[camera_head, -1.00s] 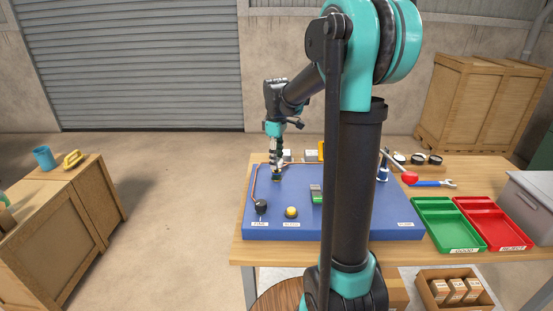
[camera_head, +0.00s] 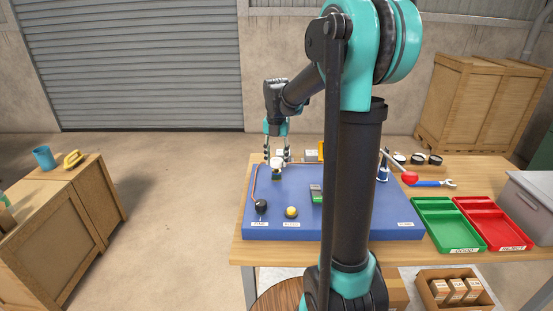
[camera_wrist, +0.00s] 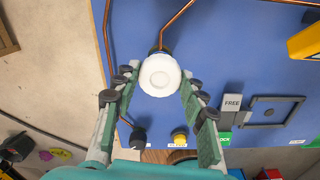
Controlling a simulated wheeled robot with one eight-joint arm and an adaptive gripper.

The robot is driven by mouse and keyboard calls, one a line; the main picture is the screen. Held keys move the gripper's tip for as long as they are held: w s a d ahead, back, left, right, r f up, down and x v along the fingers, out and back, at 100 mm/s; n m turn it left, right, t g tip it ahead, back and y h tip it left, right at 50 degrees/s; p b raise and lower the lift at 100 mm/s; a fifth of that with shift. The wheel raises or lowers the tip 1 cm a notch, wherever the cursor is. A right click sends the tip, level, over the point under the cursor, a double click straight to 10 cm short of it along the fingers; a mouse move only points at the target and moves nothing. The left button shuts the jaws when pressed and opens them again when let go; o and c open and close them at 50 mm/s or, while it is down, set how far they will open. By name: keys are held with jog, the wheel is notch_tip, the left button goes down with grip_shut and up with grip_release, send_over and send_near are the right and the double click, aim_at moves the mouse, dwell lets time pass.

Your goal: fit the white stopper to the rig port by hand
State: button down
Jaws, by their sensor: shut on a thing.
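The white stopper (camera_wrist: 160,74) is a round cap in the wrist view, seen from above between the fingertips of my gripper (camera_wrist: 160,72). It also shows small and pale in the head view (camera_head: 277,161). My gripper (camera_head: 277,160) points down at the back left of the blue board, one finger on each side of the stopper, shut on it. The rig port (camera_head: 276,176) shows as a dark and yellowish fitting directly under the stopper. The stopper hides most of the port in the wrist view, so I cannot tell how deeply it sits.
A copper pipe (camera_wrist: 176,24) runs to the port on the blue board (camera_head: 340,228). A black knob (camera_head: 261,206), a yellow button (camera_head: 291,212) and a green-and-grey switch (camera_head: 316,193) stand nearby. Green (camera_head: 436,203) and red (camera_head: 480,202) trays lie at the right.

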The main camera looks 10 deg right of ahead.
jog(key=shift+f, duration=0.45)
dwell(0.9)
